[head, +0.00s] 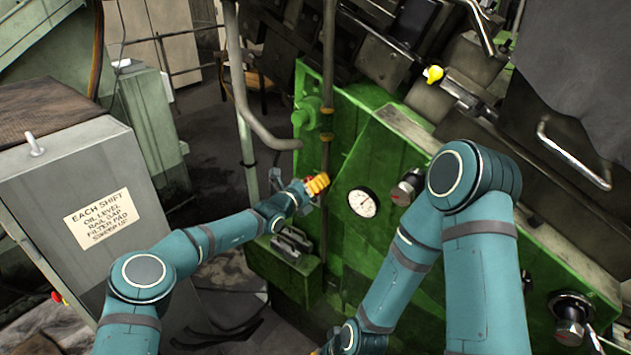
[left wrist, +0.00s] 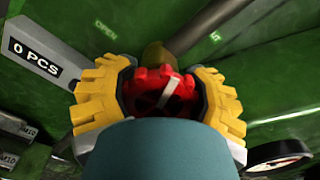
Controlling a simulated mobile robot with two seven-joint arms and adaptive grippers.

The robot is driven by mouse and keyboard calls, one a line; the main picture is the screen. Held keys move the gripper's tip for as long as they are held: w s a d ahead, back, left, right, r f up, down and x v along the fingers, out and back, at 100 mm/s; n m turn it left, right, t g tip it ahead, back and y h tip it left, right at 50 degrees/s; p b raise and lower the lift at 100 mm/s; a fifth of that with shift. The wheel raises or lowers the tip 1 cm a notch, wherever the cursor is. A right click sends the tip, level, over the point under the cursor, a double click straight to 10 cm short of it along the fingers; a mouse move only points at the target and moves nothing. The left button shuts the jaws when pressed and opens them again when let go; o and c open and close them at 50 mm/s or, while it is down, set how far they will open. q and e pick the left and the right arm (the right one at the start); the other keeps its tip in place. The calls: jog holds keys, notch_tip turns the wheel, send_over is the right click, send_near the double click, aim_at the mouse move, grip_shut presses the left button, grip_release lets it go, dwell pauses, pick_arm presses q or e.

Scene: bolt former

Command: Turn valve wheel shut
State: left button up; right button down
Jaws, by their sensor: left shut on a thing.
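The red valve wheel (left wrist: 150,88) shows in the left wrist view, with a pale bar across its face and a brass-coloured stem behind it. My left gripper (head: 314,186) reaches the green machine panel in the head view. Its yellow fingers lie on both sides of the wheel in the left wrist view (left wrist: 160,98), shut on its rim. The wheel's lower part is hidden by my own wrist. In the head view the wheel is mostly hidden by the fingers. My right gripper (head: 325,350) is only just in view at the bottom edge; its fingers cannot be made out.
A pressure gauge (head: 363,203) sits on the green panel (head: 349,262) just right of the wheel. A vertical pipe (head: 328,100) runs above it. A grey cabinet (head: 110,165) with a sign stands at the left. A "0 PCS" label (left wrist: 34,56) is near the wheel.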

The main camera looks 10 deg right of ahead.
pick_arm(q)
jog(key=shift+f+m, duration=0.1)
jog(key=shift+m, duration=1)
jog(key=o, duration=1.3)
jog(key=shift+a, duration=0.1)
jog(key=shift+s, duration=0.1)
jog(key=shift+v, duration=4.05)
